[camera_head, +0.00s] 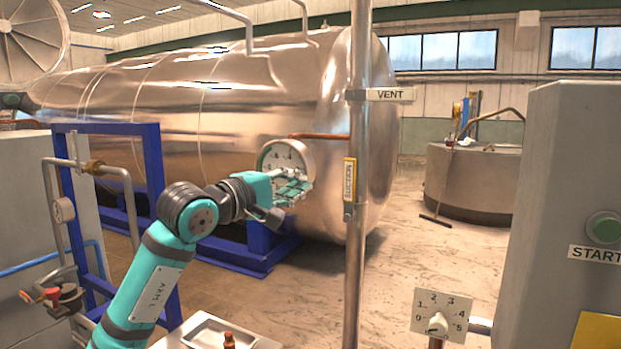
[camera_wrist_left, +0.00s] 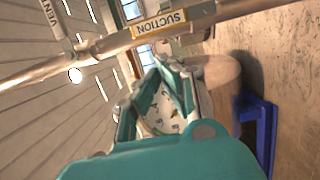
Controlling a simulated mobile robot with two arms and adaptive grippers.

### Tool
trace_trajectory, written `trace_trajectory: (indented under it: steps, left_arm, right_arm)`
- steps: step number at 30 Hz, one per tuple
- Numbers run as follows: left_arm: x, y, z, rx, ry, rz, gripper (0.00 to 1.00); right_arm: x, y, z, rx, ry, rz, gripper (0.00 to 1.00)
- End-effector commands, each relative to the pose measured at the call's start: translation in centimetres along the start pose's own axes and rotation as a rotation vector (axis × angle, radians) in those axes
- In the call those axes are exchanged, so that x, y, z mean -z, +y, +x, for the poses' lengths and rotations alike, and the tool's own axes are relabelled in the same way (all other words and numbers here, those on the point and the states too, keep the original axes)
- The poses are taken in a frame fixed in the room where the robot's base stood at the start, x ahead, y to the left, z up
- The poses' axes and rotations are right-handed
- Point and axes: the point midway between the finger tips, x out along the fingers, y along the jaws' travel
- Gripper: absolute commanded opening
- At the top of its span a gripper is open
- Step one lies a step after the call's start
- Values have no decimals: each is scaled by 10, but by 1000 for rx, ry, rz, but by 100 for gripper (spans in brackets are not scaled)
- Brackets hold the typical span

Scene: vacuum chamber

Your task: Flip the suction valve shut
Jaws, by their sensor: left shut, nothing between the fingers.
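The suction valve's yellow plate marked SUCTION (camera_head: 350,180) sits upright along the vertical metal pipe (camera_head: 356,270); a small pivot shows at its lower end. It also shows in the wrist view (camera_wrist_left: 158,24), in line with the pipe. My left gripper (camera_head: 306,187) is shut and empty, left of the suction plate at about its height. In the head view a gap shows between the fingers and the pipe; the depth between them is hard to tell. In the wrist view the fingers (camera_wrist_left: 166,72) point toward the pipe near the plate. My right gripper is not in view.
A white VENT plate (camera_head: 390,94) sticks out sideways higher on the same pipe. A round gauge (camera_head: 287,160) is behind my left gripper, before the large steel tank (camera_head: 230,110). A numbered dial (camera_head: 440,315) and a grey cabinet with a START button (camera_head: 604,228) stand right.

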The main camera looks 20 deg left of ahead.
Motion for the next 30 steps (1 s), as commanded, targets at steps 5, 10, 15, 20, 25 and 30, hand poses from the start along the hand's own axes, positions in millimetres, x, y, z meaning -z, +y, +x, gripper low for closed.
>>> trace_trajectory:
  steps: [5, 10, 15, 20, 25, 30]
  left_arm:
    - [-2, 5, 32, 1, -4, -6, 0]
    - [-2, 4, 63, 2, -3, -4, 0]
    - [-2, 3, 83, 0, -3, -3, 0]
    - [-1, 1, 90, 0, -2, -1, 0]
    - [-1, 0, 91, -1, -2, 0, 0]
    - [-1, 0, 90, 0, -2, 1, 0]
  right_arm:
    - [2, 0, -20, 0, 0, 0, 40]
    - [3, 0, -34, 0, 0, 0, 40]
    - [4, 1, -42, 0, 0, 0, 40]
    - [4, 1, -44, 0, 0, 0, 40]
    - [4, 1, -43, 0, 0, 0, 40]
    - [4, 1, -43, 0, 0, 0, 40]
